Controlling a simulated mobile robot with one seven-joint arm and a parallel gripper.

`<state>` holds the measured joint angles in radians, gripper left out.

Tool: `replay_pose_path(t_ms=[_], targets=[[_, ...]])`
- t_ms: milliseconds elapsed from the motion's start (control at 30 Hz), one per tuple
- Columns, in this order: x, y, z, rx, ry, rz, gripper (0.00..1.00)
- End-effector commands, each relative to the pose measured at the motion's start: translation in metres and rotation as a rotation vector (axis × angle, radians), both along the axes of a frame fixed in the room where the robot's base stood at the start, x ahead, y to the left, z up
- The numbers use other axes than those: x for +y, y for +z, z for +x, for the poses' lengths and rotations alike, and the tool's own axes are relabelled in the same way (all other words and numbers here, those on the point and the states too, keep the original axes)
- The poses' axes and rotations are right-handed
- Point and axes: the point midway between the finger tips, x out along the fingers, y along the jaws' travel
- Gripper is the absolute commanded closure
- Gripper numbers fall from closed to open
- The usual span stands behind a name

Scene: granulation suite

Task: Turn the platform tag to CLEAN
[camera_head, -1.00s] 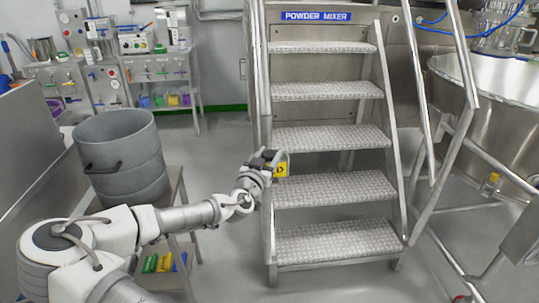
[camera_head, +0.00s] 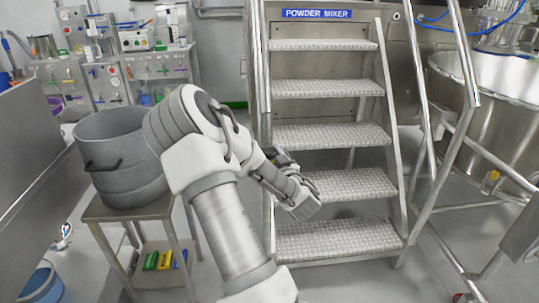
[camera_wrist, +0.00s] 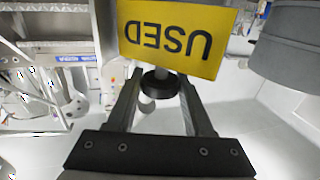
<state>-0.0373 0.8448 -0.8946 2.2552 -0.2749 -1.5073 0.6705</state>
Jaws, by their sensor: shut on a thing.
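The platform tag (camera_wrist: 178,38) is a yellow plate with the black word USED, which reads upside down in the wrist view. A dark round piece (camera_wrist: 160,82) with a short grey stem shows just below it, between my fingers. My gripper (camera_wrist: 160,88) is shut on the tag's mount; the exact contact at the fingertips is partly hidden by the plate and the dark piece. In the head view my gripper (camera_head: 283,158) is beside the left rail of the steps (camera_head: 330,135), and my arm hides most of it and the tag.
A grey drum (camera_head: 112,150) stands on a metal stand (camera_head: 105,209) at the left, close to my arm. The drum also shows at the upper right of the wrist view (camera_wrist: 290,45). A steel vessel (camera_head: 500,100) stands right of the steps.

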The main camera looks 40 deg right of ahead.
Motion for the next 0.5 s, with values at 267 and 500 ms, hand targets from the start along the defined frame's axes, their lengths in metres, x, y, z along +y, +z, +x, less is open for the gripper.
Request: replay_pose_path(t_ms=[267,500], targets=[[-0.003,0.0,-0.001,-0.005,0.221,-0.004,1.0],[-0.0029,0.0002,-0.0007,-0.003,0.44,-0.006,1.0]])
